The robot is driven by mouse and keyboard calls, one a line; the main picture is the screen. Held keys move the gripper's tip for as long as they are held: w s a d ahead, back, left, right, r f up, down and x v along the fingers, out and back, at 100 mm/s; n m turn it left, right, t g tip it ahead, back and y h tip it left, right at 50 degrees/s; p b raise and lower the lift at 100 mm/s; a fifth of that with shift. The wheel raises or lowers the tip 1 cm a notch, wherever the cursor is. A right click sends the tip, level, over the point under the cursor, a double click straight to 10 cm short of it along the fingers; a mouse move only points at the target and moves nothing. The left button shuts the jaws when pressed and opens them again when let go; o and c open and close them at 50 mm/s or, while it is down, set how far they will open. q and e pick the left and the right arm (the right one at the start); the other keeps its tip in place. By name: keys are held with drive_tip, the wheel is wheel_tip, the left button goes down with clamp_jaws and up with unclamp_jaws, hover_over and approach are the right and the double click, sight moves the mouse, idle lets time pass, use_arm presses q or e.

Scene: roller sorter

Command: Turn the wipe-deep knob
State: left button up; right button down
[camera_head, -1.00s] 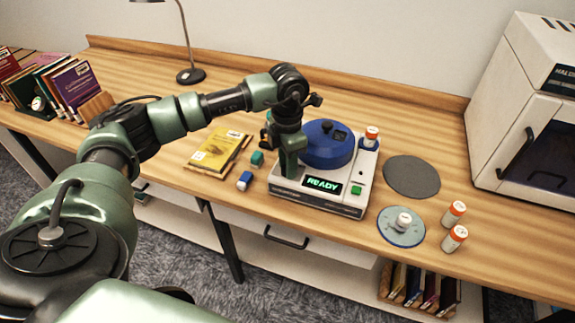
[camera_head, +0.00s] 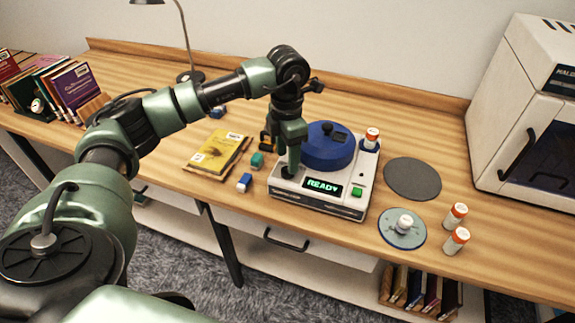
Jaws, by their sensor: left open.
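The white sorter machine (camera_head: 325,205) stands on the wooden desk, with a blue round lid (camera_head: 328,152) on top. Its front screen (camera_head: 322,187) reads READY in green, and a green button (camera_head: 357,192) sits to the right of it. A dark knob (camera_head: 288,173) shows at the machine's left front corner, just below my left gripper (camera_head: 291,165). The gripper points down over the knob, open, and partly hides it. I cannot tell whether the fingertips touch the knob or which way the knob is turned. My right gripper is out of view.
A yellow book (camera_head: 217,151) and small blocks (camera_head: 245,182) lie left of the machine. An orange-capped bottle (camera_head: 371,138) stands at its back right corner. A grey disc (camera_head: 412,178), a round plate (camera_head: 402,238) and more bottles (camera_head: 455,215) are to the right.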

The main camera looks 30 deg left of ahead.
use_arm(q)
drive_tip(key=shift+r+b, duration=0.3)
drive_tip(key=shift+r, duration=1.8)
